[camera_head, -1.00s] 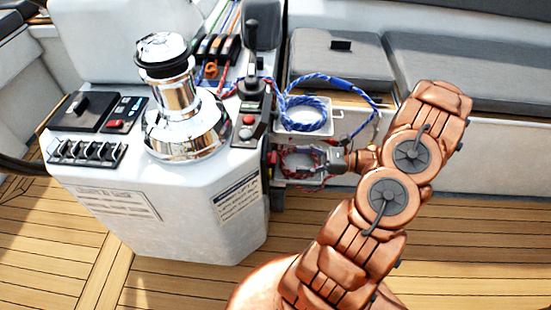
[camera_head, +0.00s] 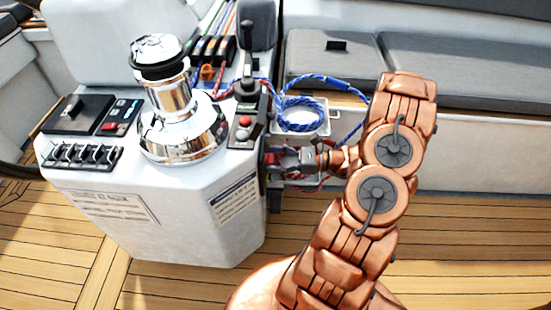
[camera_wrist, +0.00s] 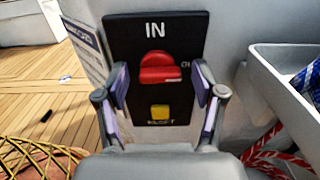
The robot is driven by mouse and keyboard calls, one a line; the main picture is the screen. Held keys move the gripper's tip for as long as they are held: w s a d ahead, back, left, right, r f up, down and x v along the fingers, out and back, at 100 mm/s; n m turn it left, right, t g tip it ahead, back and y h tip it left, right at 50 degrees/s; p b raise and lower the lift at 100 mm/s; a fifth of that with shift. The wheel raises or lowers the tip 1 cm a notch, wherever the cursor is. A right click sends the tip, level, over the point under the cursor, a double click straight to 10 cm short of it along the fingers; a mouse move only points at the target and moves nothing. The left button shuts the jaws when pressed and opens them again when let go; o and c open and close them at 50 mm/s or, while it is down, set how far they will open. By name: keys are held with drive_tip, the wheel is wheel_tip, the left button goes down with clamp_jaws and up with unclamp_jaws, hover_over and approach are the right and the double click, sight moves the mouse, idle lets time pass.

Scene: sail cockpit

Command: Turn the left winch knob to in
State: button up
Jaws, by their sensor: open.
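The red winch knob (camera_wrist: 158,68) sits on a black panel (camera_wrist: 125,35) in the wrist view, below the white word IN. Its raised grip lies across the panel, with a pale mark at its lower right, towards a partly hidden label. My gripper (camera_wrist: 161,84) is open, with one finger on each side of the knob and a visible gap on both sides. In the head view my gripper (camera_head: 288,158) is at the right side of the white console (camera_head: 160,225). The knob is hard to make out there.
A yellow square (camera_wrist: 159,111) is below the knob. A white tray (camera_head: 322,122) with coiled blue rope (camera_head: 300,114) is just above my gripper, with red rope nearby. A chrome winch (camera_head: 175,110) and a black lever (camera_head: 248,60) stand on the console. The wooden deck is clear in front.

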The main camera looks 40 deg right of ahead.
drive_tip(key=c, duration=1.1)
drive_tip(key=shift+c, duration=0.2)
drive_tip(key=shift+n+b, duration=0.3)
drive_tip(key=shift+b, duration=0.05)
drive_tip(key=n+b, duration=1.5)
drive_tip(key=n, duration=0.2)
drive_tip(key=shift+s+a, duration=0.1)
drive_tip(key=shift+s, duration=0.05)
drive_tip(key=shift+n+b, duration=0.3)
drive_tip(key=shift+b, duration=0.05)
